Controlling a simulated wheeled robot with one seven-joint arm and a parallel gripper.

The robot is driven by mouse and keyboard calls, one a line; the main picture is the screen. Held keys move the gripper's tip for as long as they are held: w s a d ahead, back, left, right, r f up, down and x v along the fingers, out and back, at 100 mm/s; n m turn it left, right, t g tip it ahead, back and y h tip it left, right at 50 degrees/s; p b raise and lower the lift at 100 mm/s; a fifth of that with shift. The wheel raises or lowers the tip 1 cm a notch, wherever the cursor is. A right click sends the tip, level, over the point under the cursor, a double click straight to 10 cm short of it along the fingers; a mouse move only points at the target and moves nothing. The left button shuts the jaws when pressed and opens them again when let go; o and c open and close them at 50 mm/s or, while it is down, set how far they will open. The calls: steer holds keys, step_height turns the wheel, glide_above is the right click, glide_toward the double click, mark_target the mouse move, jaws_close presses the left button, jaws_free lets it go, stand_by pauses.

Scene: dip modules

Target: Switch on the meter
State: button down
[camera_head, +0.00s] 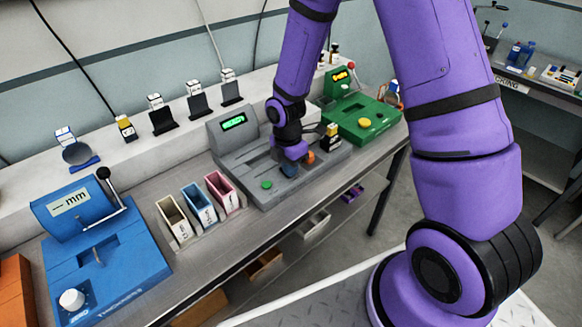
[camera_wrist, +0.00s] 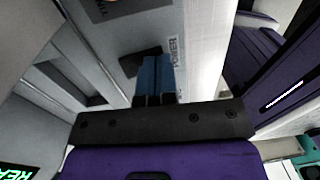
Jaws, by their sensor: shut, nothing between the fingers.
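The grey machine (camera_head: 232,155) stands on the bench with a lit green display (camera_head: 233,122), which shows in part in the wrist view (camera_wrist: 18,171). I cannot tell for certain that it is the meter. It carries a green round button (camera_head: 266,184) at its front left and an orange knob (camera_head: 309,158). My gripper (camera_head: 288,171) is low over its front part, between these two. In the wrist view my gripper's blue fingers (camera_wrist: 155,72) are together and empty, close to a small black part (camera_wrist: 138,60) on the grey face. Whether they touch it is hidden.
A blue machine marked mm (camera_head: 105,250) stands at the left and a green machine (camera_head: 362,118) at the right. Three small bins (camera_head: 222,192) stand left of the grey machine. A yellow-and-black item (camera_head: 331,135) is close right of my gripper. Small stands line the back ledge.

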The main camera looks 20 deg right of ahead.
steer(key=shift+w, duration=0.15)
steer(key=shift+w+a+r, duration=0.2)
steer(key=shift+w+r, duration=0.1)
steer(key=shift+w, duration=0.25)
